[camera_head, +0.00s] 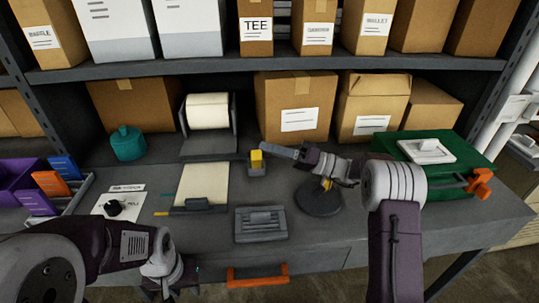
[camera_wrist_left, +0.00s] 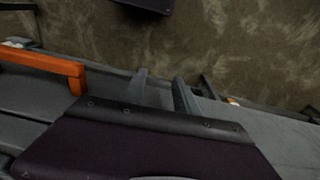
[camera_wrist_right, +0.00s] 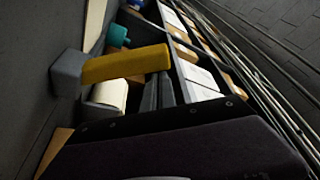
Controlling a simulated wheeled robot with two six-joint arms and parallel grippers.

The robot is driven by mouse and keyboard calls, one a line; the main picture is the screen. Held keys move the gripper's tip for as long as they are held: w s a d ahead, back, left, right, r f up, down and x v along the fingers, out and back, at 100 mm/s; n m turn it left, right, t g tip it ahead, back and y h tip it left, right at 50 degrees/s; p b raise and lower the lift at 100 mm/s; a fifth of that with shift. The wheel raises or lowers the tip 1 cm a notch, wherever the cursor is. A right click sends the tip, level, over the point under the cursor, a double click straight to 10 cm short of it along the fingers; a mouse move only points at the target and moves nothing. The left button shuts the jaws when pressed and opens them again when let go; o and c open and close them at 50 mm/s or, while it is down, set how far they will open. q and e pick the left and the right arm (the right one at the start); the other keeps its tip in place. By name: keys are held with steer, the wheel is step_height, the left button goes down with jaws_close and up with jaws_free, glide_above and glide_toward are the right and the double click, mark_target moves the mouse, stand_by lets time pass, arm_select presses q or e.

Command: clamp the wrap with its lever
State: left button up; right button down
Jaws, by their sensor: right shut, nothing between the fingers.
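A cream sheet (camera_head: 205,180), likely the wrap, lies on the grey bench with a dark clamp bar (camera_head: 197,205) across its near end. A cream roll (camera_head: 208,110) sits in a grey holder behind it. A yellow lever (camera_head: 256,160) stands on a small grey block right of the sheet; the lever (camera_wrist_right: 125,65) also shows large in the right wrist view. My right gripper (camera_head: 268,150) is shut and empty, its tips close beside the lever; contact is unclear. My left gripper (camera_wrist_left: 160,90) is open and empty, low at the bench's front edge.
A grey slotted plate (camera_head: 261,224) and a round dark base (camera_head: 319,200) stand near the bench's middle. A green case (camera_head: 460,150) is at right, a teal jar (camera_head: 128,143) at left. An orange drawer handle (camera_head: 258,275) juts from the front. Boxes line the shelf behind.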

steer(key=shift+s+a+f, duration=0.1)
steer(key=shift+s+f, duration=0.05)
steer(key=shift+f, duration=0.1)
steer(key=s+d+r, duration=0.6)
steer(key=d+r, duration=0.3)
steer(key=r, duration=0.2)
steer(key=shift+s+d+r, duration=0.25)
steer(key=shift+s+d, duration=0.05)
steer(key=shift+s, duration=0.1)
